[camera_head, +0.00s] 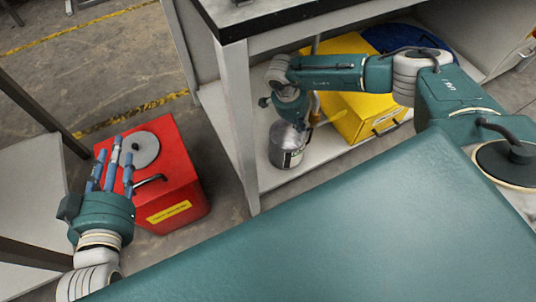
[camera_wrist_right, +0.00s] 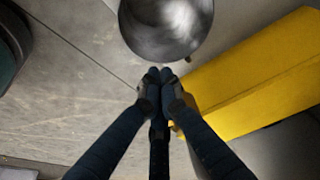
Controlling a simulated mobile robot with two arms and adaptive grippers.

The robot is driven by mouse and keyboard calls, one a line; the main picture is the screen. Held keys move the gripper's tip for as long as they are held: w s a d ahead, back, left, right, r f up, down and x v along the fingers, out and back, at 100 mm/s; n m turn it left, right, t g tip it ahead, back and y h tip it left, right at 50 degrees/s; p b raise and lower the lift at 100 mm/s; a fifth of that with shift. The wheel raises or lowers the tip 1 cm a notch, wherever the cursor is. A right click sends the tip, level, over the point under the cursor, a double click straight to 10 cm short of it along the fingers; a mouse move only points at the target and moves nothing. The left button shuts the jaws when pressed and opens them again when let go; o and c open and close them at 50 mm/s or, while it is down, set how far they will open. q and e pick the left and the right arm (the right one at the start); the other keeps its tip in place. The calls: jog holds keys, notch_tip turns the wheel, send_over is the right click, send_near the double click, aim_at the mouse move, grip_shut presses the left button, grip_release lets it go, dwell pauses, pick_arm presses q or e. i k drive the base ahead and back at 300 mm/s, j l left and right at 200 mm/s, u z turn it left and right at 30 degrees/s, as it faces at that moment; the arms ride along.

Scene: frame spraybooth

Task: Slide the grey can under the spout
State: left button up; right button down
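The grey can (camera_head: 286,150) is a shiny metal cylinder standing upright on the low shelf of the bench, below my right gripper (camera_head: 296,121). It also shows at the top of the right wrist view (camera_wrist_right: 166,22), just beyond the fingertips. The right fingers (camera_wrist_right: 160,76) are drawn together with nothing seen between them; I cannot tell whether they touch the can. A small yellow part (camera_head: 326,117), possibly the spout, shows beside the right gripper at the yellow container (camera_head: 360,118). My left gripper (camera_head: 112,155) has its fingers spread and empty, beside or above the red container.
The red container (camera_head: 177,200) with a grey round cap stands on the floor at left. A blue round object (camera_head: 405,40) lies behind the yellow container. The bench leg (camera_head: 240,125) stands left of the can. Bare shelf (camera_head: 325,160) shows right of the can.

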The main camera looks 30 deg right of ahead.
aim_at(286, 146)
jog(key=k, duration=0.85)
